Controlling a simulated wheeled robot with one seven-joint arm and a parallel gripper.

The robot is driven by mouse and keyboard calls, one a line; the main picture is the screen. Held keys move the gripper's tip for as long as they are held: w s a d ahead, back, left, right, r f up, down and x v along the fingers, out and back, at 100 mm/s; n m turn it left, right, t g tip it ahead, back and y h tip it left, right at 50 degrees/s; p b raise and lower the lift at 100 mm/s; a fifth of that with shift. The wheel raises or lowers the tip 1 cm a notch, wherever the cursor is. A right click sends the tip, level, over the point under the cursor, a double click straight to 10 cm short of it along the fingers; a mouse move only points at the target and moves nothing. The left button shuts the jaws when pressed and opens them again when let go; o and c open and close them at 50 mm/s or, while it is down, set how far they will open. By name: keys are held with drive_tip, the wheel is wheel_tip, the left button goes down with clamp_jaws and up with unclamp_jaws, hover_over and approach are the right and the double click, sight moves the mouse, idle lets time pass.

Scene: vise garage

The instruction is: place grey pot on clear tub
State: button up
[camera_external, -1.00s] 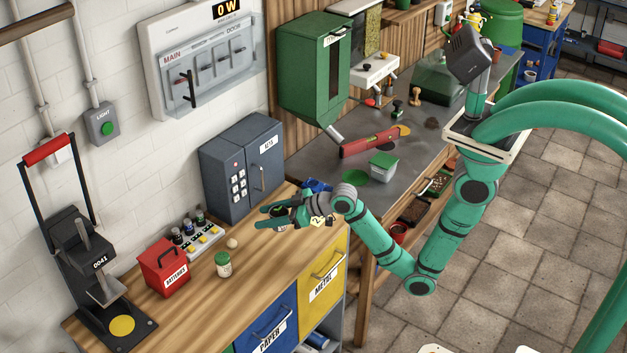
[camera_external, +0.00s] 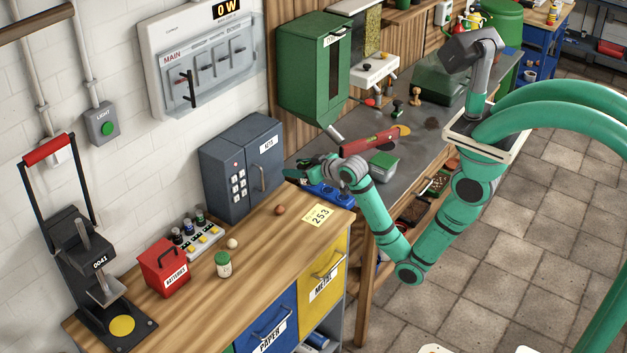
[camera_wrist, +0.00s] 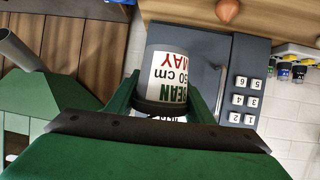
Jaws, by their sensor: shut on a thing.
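My gripper (camera_external: 305,172) is above the grey bench's near left end, by the blue holder, in the external view. In the wrist view its two green fingers (camera_wrist: 163,100) are shut around a pot (camera_wrist: 167,68). In the external view the fingers mostly hide the pot. A small pale, see-through tub with a green top (camera_external: 383,166), seemingly the clear tub, stands on the grey bench right of my gripper, apart from it.
A blue holder (camera_external: 328,194) lies just under my gripper. A grey key cabinet (camera_external: 240,168) stands to the left. A red spirit level (camera_external: 368,142) rests behind the tub. On the wooden bench are a yellow 253 card (camera_external: 318,215) and a brown ball (camera_external: 280,210).

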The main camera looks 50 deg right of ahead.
drive_tip(key=s+d+r+m+g+h, duration=0.1)
drive_tip(key=s+d+m+h, duration=0.15)
drive_tip(key=d, duration=0.75)
drive_tip(key=s+d+m+g+h, duration=0.1)
drive_tip(key=d+m+h, duration=0.25)
drive_tip(key=d, duration=0.65)
drive_tip(key=r+m+g+h, duration=0.1)
drive_tip(key=m+g+h, duration=0.4)
drive_tip(key=m, duration=0.1)
hover_over(385, 154)
drive_tip(key=shift+a+f, duration=0.1)
drive_tip(key=shift+f, duration=3.6)
drive_tip(key=shift+f, duration=0.15)
drive_tip(key=o, duration=1.1)
